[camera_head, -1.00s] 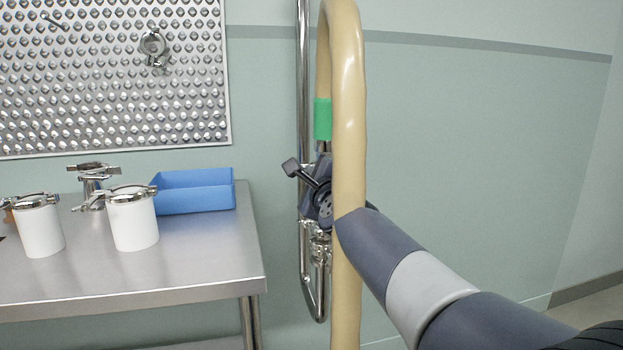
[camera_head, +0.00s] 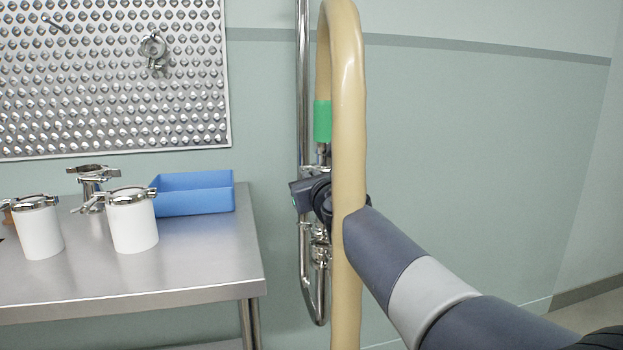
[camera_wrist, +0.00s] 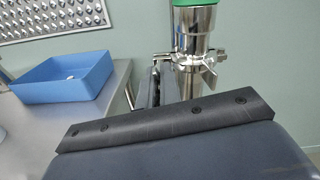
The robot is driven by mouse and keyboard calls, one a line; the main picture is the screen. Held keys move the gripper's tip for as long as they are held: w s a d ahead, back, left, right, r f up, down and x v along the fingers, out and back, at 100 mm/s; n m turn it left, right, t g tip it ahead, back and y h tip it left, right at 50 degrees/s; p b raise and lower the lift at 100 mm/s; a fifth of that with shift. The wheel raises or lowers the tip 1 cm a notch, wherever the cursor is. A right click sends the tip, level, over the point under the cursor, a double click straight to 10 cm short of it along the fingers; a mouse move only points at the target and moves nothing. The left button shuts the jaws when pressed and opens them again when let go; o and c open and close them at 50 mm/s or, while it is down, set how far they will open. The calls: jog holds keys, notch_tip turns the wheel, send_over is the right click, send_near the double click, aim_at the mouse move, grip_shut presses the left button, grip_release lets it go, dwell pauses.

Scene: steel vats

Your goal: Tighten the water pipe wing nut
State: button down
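The steel water pipe (camera_head: 304,80) runs vertically beside the wall, behind a thick beige hose (camera_head: 349,110) with a green band (camera_head: 323,121). In the wrist view a polished clamp joint (camera_wrist: 192,58) sits under the green part, with a small wing-shaped metal piece (camera_wrist: 209,76), likely the wing nut, at its right front. My gripper (camera_head: 300,196) is at the pipe, partly hidden by the hose. In the wrist view its dark fingers (camera_wrist: 158,84) are just left of the clamp, apart from the wing piece. The gap between them is unclear, and nothing is visibly held.
A steel table (camera_head: 190,268) at left carries a blue bin (camera_head: 195,193) and white canisters (camera_head: 133,222) with clamps. A dimpled steel panel (camera_head: 110,80) hangs above it. The beige hose stands close to my arm. The wall area at right is clear.

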jog(key=m, duration=0.5)
jog(key=shift+m, duration=0.3)
jog(key=m, duration=1.6)
jog(key=shift+m, duration=0.3)
jog(key=c, duration=1.6)
grip_release()
jog(key=shift+s+d, duration=0.1)
